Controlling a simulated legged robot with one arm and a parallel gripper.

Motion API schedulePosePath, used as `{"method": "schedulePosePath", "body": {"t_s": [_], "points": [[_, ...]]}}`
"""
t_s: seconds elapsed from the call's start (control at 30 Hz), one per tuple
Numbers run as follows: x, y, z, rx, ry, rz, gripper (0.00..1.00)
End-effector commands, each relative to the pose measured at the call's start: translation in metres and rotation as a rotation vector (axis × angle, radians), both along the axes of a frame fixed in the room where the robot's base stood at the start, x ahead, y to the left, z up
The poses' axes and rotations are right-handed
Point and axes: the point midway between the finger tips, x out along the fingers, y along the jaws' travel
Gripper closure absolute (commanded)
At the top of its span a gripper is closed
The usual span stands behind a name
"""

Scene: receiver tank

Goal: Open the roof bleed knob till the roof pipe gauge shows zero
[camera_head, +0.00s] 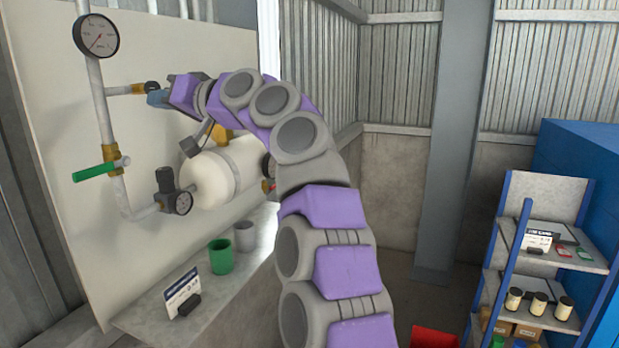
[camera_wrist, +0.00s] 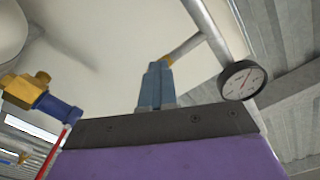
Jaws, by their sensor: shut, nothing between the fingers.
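The round white gauge (camera_head: 97,35) sits on the upright pipe at the upper left; it also shows in the wrist view (camera_wrist: 242,80).
A shelf below holds green and grey cups (camera_head: 221,257) and a sign (camera_head: 183,292). A blue-framed rack (camera_head: 540,250) stands at right.

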Motion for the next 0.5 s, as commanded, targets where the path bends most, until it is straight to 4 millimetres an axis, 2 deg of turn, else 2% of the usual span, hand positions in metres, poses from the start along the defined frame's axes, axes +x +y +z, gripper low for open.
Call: {"method": "schedulePosePath", "body": {"t_s": [0.03, 0.5], "points": [[0.0033, 0.0045, -0.0093, -0.014, 0.011, 0.004, 1.00], [0.0085, 0.0017, -0.0115, -0.014, 0.013, 0.002, 1.00]]}}
